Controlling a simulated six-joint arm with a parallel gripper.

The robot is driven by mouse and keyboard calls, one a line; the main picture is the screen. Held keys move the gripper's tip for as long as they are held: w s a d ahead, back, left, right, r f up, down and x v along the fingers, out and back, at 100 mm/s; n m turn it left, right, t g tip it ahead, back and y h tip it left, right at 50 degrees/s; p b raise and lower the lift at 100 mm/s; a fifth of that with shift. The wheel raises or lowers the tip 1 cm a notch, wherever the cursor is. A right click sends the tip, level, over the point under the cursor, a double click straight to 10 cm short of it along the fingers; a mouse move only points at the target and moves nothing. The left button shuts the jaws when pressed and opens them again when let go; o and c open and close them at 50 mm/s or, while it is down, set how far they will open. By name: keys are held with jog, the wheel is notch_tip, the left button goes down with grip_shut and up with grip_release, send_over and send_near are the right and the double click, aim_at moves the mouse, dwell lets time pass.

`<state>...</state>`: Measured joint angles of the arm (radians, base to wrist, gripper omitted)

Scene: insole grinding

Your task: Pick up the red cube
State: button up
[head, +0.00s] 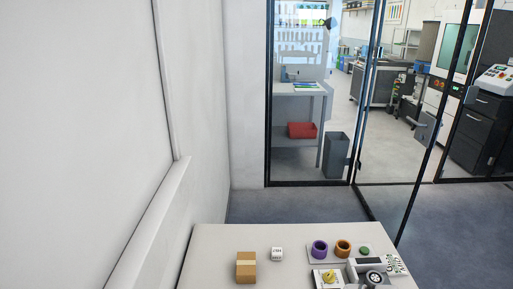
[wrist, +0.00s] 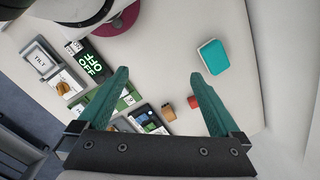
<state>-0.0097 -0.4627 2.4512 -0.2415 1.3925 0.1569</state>
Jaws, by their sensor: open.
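In the wrist view, a small red cube (wrist: 193,102) lies on the pale table, partly hidden behind the inner side of my right finger. A small tan-brown block (wrist: 167,102) sits just left of it. My gripper (wrist: 160,74) has two green fingers spread wide apart, with nothing held between them. The fingers appear above the table, apart from the cube. I do not see the red cube or my gripper in the head view.
In the wrist view, a teal block (wrist: 212,56) lies at upper right, and labelled devices (wrist: 89,63) stand at left. The head view shows a cardboard box (head: 246,268), a white die (head: 277,254), and purple (head: 319,249) and orange (head: 343,248) rings on the table (head: 213,255).

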jog(key=s, duration=0.1)
jog(key=s+f+n, duration=0.1)
jog(key=shift+s+f, duration=0.25)
jog(key=shift+s, duration=0.15)
jog(key=shift+c, duration=1.1)
